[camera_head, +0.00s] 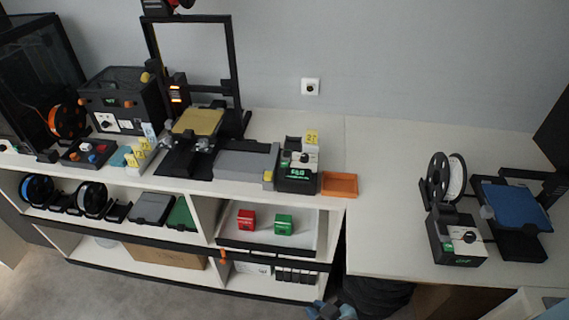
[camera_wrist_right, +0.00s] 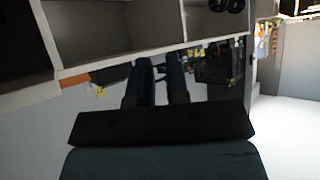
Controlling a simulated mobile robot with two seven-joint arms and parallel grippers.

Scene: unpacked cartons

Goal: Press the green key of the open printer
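An open-frame printer (camera_head: 236,75) with a tan bed (camera_head: 199,122) stands on the long white bench, left of the middle. A smaller open printer with a blue bed (camera_head: 515,206) stands on the right table. A control box (camera_head: 298,178) with a green-lit display stands right of the tan-bed printer. Another such box (camera_head: 458,246) is beside the blue-bed printer. I cannot make out a green key on either. My right gripper (camera_head: 331,311) is low at the bottom edge, below the bench; in the right wrist view (camera_wrist_right: 161,82) its fingers are apart and empty. My left gripper is out of view.
An orange tray (camera_head: 340,184) lies at the bench's right end. A red box (camera_head: 246,220) and a green box (camera_head: 283,224) sit on the shelf below. A white spool (camera_head: 448,178) stands by the blue-bed printer. The right table's left part is clear.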

